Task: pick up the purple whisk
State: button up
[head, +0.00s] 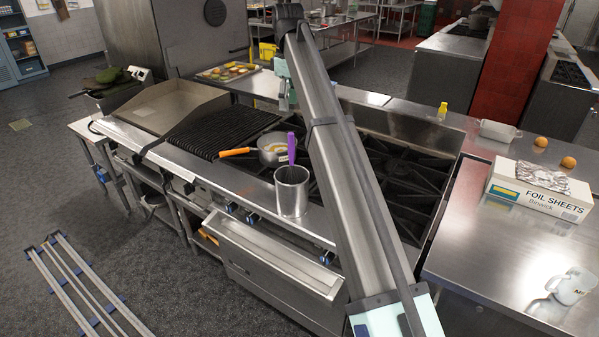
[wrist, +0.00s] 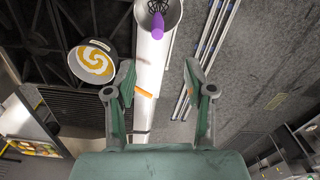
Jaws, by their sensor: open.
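The purple whisk (head: 291,148) stands handle up in a tall metal container (head: 291,194) on the front ledge of the stove. Its wire end is hidden inside the container in the head view. In the wrist view the whisk's purple handle (wrist: 157,26) shows at the top, with dark wires behind it inside the container's rim (wrist: 173,14). My gripper (wrist: 161,80) is open, its two fingers apart with nothing held between them. The whisk lies beyond the fingertips in the wrist view, apart from them.
A saucepan (head: 273,152) with an orange handle sits left of the container, close by. Black burner grates (head: 395,185) and a ribbed grill (head: 222,131) cover the stove. A foil box (head: 540,190), a mug (head: 571,286) and a white dish (head: 499,130) stand on the right counter.

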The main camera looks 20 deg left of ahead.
jog(key=b, duration=0.6)
send_over(291, 134)
notch_tip(291, 134, down, 5)
jog(key=shift+w+f, duration=0.15)
notch_tip(291, 134, down, 6)
jog(key=shift+f+p, duration=0.1)
jog(key=shift+p, duration=1)
jog(key=shift+f+p, duration=1.35)
jog(key=shift+f, duration=1.35)
grip_shut()
